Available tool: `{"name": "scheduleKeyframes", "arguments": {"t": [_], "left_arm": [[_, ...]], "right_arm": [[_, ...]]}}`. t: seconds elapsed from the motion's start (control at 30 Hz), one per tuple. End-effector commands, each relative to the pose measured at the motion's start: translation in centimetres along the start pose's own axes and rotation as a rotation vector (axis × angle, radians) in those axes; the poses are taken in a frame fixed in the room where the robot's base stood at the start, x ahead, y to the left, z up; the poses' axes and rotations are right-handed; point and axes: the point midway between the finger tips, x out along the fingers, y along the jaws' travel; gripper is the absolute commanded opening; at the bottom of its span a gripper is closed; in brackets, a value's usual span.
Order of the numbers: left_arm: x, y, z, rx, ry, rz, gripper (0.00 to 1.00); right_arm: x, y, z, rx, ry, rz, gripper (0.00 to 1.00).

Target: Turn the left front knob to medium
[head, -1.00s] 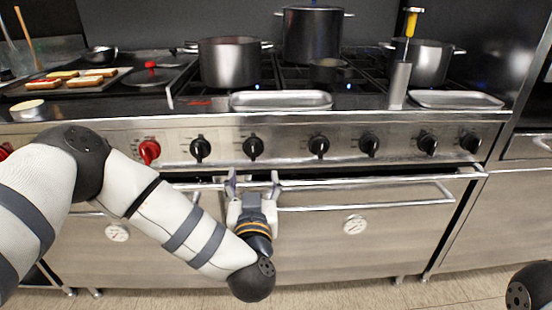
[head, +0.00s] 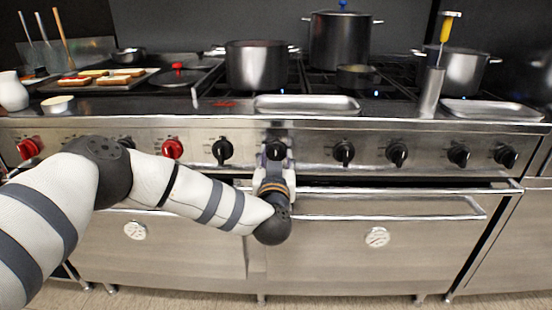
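A row of knobs runs along the steel front panel of the range. The black knob (head: 275,150) left of the panel's middle has my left gripper (head: 275,162) right in front of it, with the fingers pointing at the panel. The gripper partly covers this knob. I cannot tell whether the fingers touch it or have closed on it. Another black knob (head: 222,151) stands free just to the left, and a red knob (head: 172,149) is farther left. No label naming a left front knob is readable. My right gripper is out of view.
Oven door handles (head: 390,205) stick out below the knobs. Pots (head: 256,66) and a shallow steel tray (head: 307,104) stand on the range top. More black knobs (head: 344,153) line the panel to the right. Small blue flames show at the burners.

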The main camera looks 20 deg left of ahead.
Motion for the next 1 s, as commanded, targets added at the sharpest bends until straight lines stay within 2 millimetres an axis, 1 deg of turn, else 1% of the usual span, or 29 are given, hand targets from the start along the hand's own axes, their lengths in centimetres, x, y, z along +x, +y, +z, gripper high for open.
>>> {"name": "scheduleKeyframes", "arguments": {"t": [0.27, 0.47, 0.67, 1.0], "left_arm": [[0.0, -0.1, 0.0, -0.008, 0.000, -0.001, 0.13], [0.0, -0.1, -0.1, -0.073, 0.001, -0.002, 0.13], [0.0, 0.0, -0.1, -0.220, 0.002, -0.001, 0.13], [0.0, -0.1, 0.1, -0.542, -0.001, -0.001, 0.13]], "right_arm": [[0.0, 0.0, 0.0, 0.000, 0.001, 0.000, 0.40], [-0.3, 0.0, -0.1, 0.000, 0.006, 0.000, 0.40], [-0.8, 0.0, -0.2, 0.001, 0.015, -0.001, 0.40], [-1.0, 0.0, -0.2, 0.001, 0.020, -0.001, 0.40]]}}
